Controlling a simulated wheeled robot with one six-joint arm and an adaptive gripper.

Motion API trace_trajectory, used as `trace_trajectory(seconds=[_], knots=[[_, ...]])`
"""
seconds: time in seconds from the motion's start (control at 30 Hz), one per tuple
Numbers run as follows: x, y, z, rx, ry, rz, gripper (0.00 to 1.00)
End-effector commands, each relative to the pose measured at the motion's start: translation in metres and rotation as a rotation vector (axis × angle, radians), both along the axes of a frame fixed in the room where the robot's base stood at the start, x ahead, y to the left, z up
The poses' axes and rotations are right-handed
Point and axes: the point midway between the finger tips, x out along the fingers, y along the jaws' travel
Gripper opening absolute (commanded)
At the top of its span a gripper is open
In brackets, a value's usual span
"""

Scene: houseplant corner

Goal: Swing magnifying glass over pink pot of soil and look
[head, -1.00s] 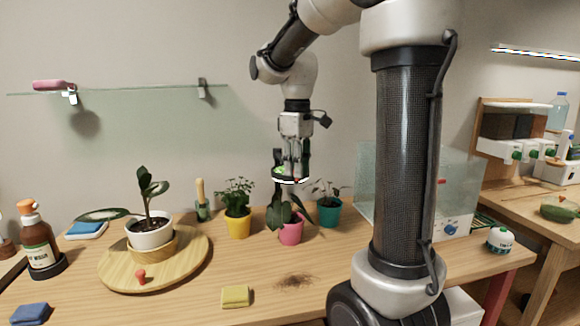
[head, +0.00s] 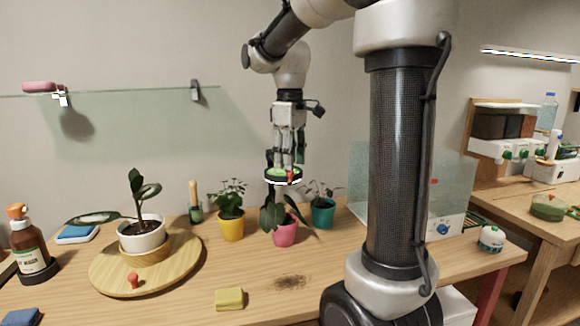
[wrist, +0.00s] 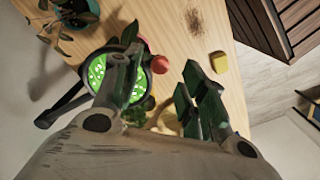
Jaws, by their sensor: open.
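The magnifying glass (head: 270,179) is a black-rimmed round lens with a red knob. It hangs above the pink pot (head: 285,236), over its dark-leaved plant. In the wrist view, green leaf detail fills the lens (wrist: 97,73), and its black arm runs to the lower left. My gripper (head: 285,163) points down just above the lens. In the wrist view, its fingers (wrist: 162,55) are spread, with the red knob (wrist: 159,65) visible between them. I cannot tell whether a finger touches the rim. The soil in the pot is hidden in both views.
A yellow pot (head: 231,229) stands left of the pink pot and a teal pot (head: 323,217) stands right. A round wooden board (head: 185,262) holds a white-potted plant. A yellow sponge (head: 229,299) and a dark soil patch lie in front. A glass shelf hangs behind.

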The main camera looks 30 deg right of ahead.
Motion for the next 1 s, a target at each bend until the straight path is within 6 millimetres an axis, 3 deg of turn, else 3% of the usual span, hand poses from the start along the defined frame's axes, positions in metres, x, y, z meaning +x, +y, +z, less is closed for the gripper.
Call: trace_trajectory(seconds=[0.2, 0.4, 0.6, 1.0], knots=[[0.001, 0.0, 0.051, 0.0, -0.004, 0.0, 0.42], [0.0, 0.0, 0.083, 0.0, -0.002, 0.0, 0.42], [0.0, 0.0, 0.093, 0.0, 0.0, 0.0, 0.42], [0.0, 0.0, 0.093, 0.0, 0.0, 0.0, 0.42]])
